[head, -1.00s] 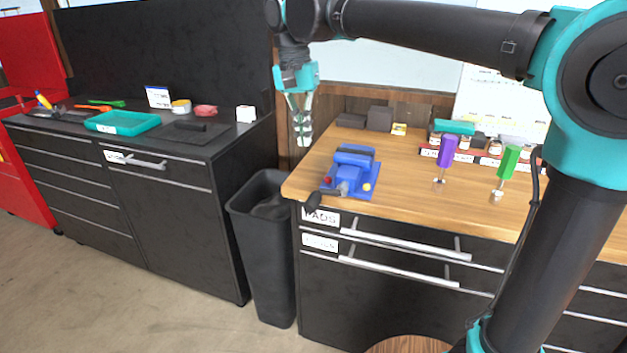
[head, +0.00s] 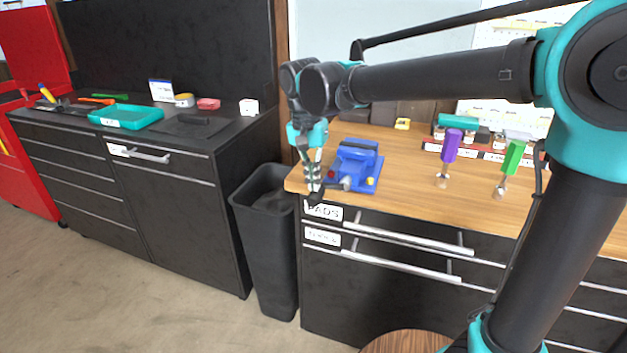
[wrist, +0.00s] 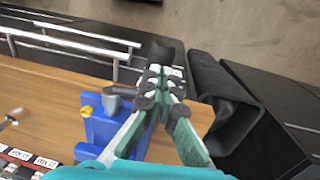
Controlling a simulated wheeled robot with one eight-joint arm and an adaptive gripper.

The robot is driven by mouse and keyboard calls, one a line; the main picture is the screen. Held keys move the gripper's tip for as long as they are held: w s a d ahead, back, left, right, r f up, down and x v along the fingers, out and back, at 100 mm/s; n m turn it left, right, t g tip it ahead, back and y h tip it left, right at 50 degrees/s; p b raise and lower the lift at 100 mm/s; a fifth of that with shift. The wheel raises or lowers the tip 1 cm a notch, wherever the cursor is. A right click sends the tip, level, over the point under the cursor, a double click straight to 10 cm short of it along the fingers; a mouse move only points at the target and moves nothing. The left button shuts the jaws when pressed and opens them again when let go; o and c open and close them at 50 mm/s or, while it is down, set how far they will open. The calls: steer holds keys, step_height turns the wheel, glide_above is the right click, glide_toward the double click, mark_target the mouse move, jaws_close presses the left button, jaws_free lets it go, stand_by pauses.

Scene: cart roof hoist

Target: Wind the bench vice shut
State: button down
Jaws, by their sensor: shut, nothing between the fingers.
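The blue bench vice (head: 356,164) sits on the wooden bench top at its left front corner; it also shows in the wrist view (wrist: 100,132). Its grey screw end (wrist: 113,102) faces the bench front, with a dark crank arm (wrist: 124,90) and a black handle knob (wrist: 161,52) out past the edge. My gripper (head: 316,192) points down at the front left of the vice, beside the handle. In the wrist view my gripper's fingertips (wrist: 159,78) are together, right by the knob and overlapping it in the picture. Whether they touch it I cannot tell.
A black bin (head: 268,200) stands on the floor left of the bench. Drawer handles (head: 408,237) stick out below the bench top. The bench middle is clear.

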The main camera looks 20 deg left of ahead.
steer(key=shift+f, duration=0.1)
steer(key=shift+a+f, duration=0.15)
steer(key=shift+f, duration=0.65)
steer(key=shift+r, duration=0.1)
